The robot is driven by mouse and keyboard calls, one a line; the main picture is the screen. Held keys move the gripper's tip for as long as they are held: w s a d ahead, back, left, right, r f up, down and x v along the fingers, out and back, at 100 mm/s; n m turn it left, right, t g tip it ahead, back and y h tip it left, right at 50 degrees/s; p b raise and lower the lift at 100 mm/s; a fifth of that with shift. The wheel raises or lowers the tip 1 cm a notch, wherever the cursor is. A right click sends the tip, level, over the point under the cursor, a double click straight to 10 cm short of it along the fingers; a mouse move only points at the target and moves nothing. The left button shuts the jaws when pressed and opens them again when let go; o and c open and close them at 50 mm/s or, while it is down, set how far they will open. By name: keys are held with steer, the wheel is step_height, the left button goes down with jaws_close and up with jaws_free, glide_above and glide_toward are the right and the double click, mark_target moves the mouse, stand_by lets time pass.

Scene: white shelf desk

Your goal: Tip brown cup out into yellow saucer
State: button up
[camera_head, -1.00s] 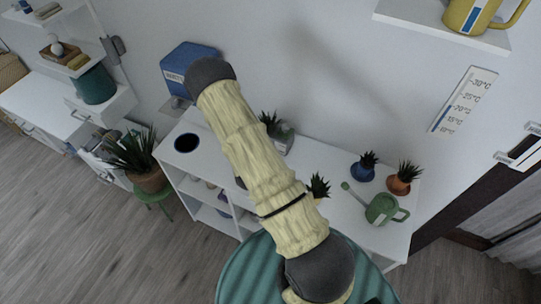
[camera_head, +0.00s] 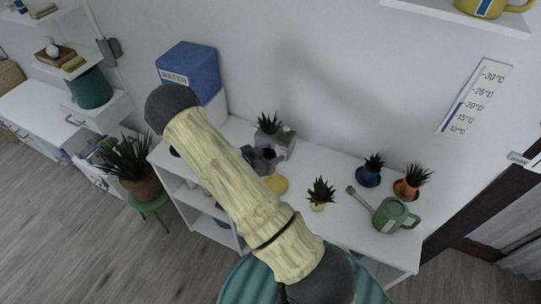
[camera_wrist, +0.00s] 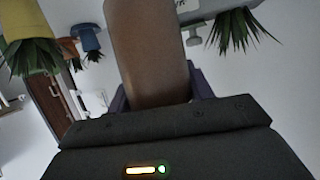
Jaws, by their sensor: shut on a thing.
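The brown cup (camera_wrist: 148,45) fills the upper middle of the wrist view, between my gripper's fingers. My gripper (camera_wrist: 158,98) is shut on it. In the head view my gripper (camera_head: 264,159) shows as a small dark shape beyond my forearm, low above the white desk, and the cup is too small there to make out clearly. The yellow saucer (camera_head: 277,184) lies on the desk just below and beside my gripper, partly hidden by my arm. The cup's tilt and contents cannot be told.
Potted plants stand near: one in a grey pot (camera_head: 285,141) behind my gripper, one in a yellow pot (camera_head: 318,203) to the right. A blue pot (camera_head: 368,177), an orange pot (camera_head: 405,190) and a green watering can (camera_head: 391,215) stand further right. A blue water box (camera_head: 190,68) stands back left.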

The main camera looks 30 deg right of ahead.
steer(key=shift+f, duration=0.1)
steer(key=f+m+b, duration=0.1)
steer(key=b, duration=0.2)
steer(key=shift+f+t+y, duration=0.3)
steer(key=shift+y, duration=0.1)
steer(key=shift+a+f+m+y+b, duration=0.1)
steer(key=shift+f+m+y+b, duration=0.35)
steer(key=shift+b, duration=0.6)
steer(key=shift+t, duration=0.3)
